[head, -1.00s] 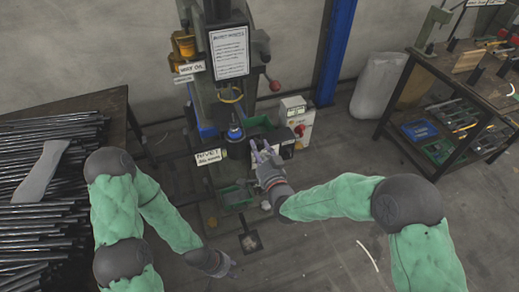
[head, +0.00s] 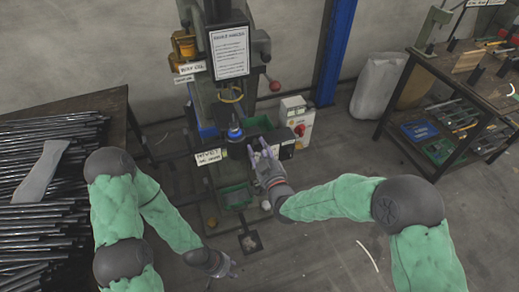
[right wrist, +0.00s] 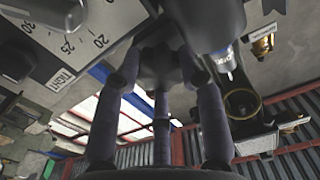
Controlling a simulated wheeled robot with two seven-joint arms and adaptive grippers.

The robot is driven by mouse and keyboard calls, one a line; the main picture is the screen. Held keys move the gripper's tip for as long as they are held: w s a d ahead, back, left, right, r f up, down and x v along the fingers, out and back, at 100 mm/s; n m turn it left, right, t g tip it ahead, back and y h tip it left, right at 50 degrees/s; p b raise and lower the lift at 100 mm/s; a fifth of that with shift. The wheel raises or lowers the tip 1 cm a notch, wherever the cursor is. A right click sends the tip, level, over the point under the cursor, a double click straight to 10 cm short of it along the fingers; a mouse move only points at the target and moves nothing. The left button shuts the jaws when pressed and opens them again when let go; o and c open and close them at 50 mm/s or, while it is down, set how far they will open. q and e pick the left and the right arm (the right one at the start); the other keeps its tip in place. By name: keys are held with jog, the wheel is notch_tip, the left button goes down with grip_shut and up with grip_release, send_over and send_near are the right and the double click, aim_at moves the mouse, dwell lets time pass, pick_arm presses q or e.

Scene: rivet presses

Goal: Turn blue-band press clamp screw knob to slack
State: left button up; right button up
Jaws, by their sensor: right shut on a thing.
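The press (head: 222,95) stands upright at the middle of the head view, with a blue ring (head: 235,133) around its lower middle. My right gripper (head: 261,150) is at the press's lower right side. In the right wrist view its fingers (right wrist: 160,85) close around a dark knob (right wrist: 160,62), which they partly hide. A pale scale plate (right wrist: 95,15) with numbers such as 20 and 25 is at upper left there, beside a TIGHT label (right wrist: 62,79). My left gripper (head: 226,268) hangs low over the floor, away from the press; its fingers are too small to judge.
A table with a stack of dark rods (head: 45,180) is at the left. A green bin (head: 236,196) sits below the press front. A white box with a red button (head: 298,122) stands right of the press. A workbench (head: 465,75) is at far right.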

jog(key=shift+s+f+n, duration=0.1)
jog(key=shift+f+n, duration=0.15)
jog(key=shift+n, duration=0.35)
jog(key=o, duration=1.1)
jog(key=shift+o, duration=0.2)
jog(key=shift+r, duration=0.1)
jog(key=v, duration=1.2)
